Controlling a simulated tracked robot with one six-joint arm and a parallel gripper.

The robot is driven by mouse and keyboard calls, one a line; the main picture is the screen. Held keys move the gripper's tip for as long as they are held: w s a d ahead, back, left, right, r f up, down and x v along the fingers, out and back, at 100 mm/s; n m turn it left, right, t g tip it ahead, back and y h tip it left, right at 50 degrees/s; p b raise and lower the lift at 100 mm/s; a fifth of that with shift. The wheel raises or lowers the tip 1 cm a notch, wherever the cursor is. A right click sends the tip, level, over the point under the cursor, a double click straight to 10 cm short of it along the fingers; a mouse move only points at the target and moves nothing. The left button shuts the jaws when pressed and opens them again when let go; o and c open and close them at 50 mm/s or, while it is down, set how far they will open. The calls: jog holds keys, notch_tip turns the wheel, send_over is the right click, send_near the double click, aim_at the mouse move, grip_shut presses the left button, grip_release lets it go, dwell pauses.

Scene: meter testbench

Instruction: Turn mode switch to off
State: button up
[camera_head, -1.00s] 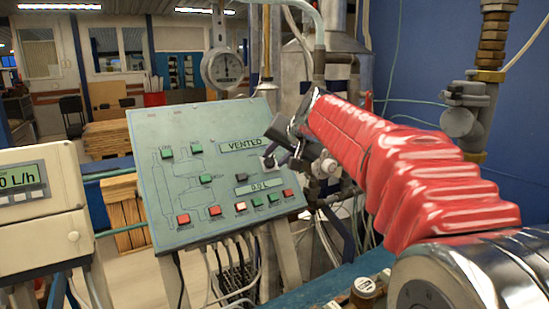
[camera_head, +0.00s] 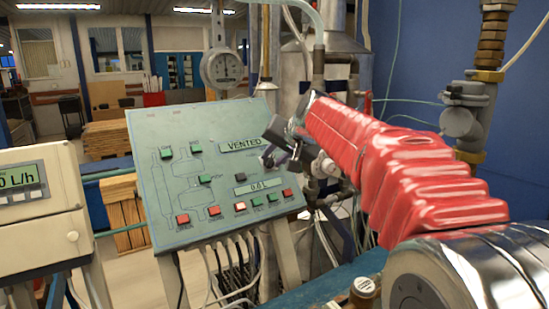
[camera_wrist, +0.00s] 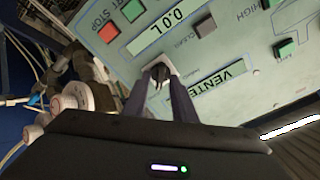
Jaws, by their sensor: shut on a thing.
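The mode switch is a small dark knob on a pale square plate (camera_wrist: 172,68) on the grey-green control panel (camera_head: 150,130). In the wrist view, the two dark fingers of my gripper (camera_wrist: 160,85) come together on the knob and cover much of it. In the head view, my gripper (camera_head: 270,156) reaches the panel's right side from the right, beside the "VENTED" display (camera_head: 241,145). The fingers partly hide the switch there, and I cannot read the knob's pointing direction.
The panel has several red and green buttons and a "0.0 L" display (camera_head: 258,187). Pipes and valves (camera_head: 335,170) stand close behind my gripper. A flow meter box (camera_head: 40,240) stands at the left, and a round dial gauge (camera_head: 222,69) hangs above.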

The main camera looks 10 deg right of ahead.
jog(key=shift+n, duration=0.4)
jog(key=n, duration=0.3)
jog(key=shift+f, duration=0.1)
jog(key=n+y, duration=0.1)
jog(key=n, duration=0.4)
jog(key=shift+a, duration=0.1)
jog(key=shift+n, duration=0.3)
jog(key=o, duration=0.6)
jog(key=shift+o, duration=0.2)
jog(key=shift+s, duration=0.1)
